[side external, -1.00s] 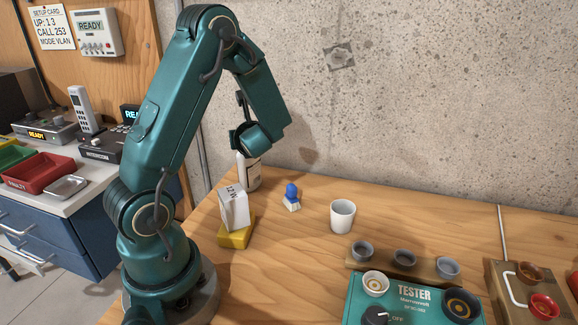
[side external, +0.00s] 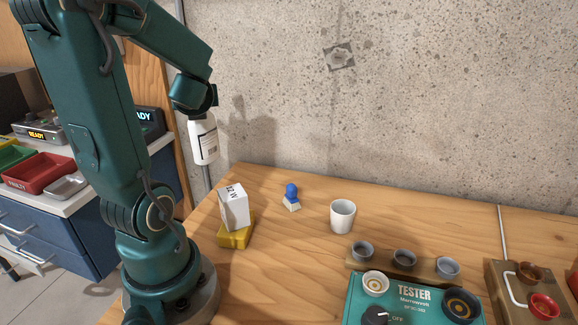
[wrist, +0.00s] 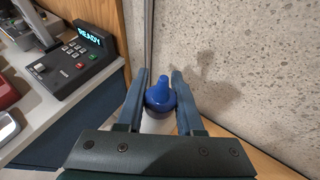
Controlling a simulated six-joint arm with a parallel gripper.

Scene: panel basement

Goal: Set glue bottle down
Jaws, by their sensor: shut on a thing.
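The glue bottle (side external: 203,140) is white with a printed label and hangs upright from my gripper (side external: 195,108), clear of the bench, near its back left edge. In the wrist view its blue cap (wrist: 161,95) sits between the two fingers of my gripper (wrist: 161,92), which is shut on it. In the side view the top of the bottle is hidden by my gripper.
On the wooden bench (side external: 290,255) stand a white box on a yellow block (side external: 236,236), a blue-topped item (side external: 291,197), a white cup (side external: 342,216) and a green tester (side external: 412,300). A concrete wall (side external: 420,90) rises behind. A side counter with a red bin (side external: 38,173) is left.

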